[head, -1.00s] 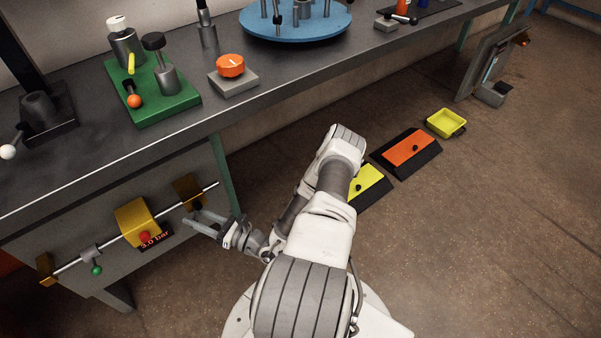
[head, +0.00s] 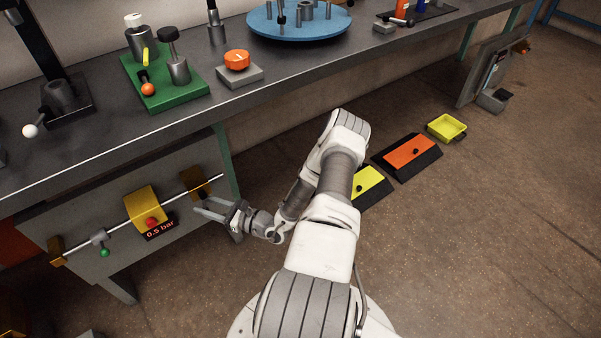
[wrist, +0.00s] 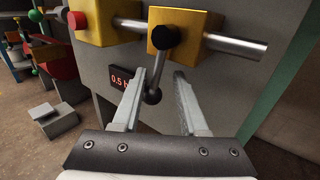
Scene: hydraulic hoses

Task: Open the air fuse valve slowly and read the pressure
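The air valve, which I take to be the right yellow block (wrist: 185,32) on the panel, has a black lever (wrist: 160,65) hanging down with a ball end. That block also shows in the head view (head: 195,182), where the lever cannot be made out. The pressure display (head: 160,230) below the middle yellow block reads 0.5 bar; part of it shows in the wrist view (wrist: 121,78). My gripper (wrist: 160,82) is open, with the lever's ball between its fingers, nearer the left one. I cannot tell whether they touch. In the head view my gripper (head: 199,207) is in front of the panel.
A metal pipe (head: 115,228) runs through the middle yellow block (head: 142,205), which has a red knob (head: 152,223). A green-ended valve (head: 104,252) hangs farther left. The bench (head: 150,135) overhangs the panel. Floor to the right holds a yellow tray (head: 446,128).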

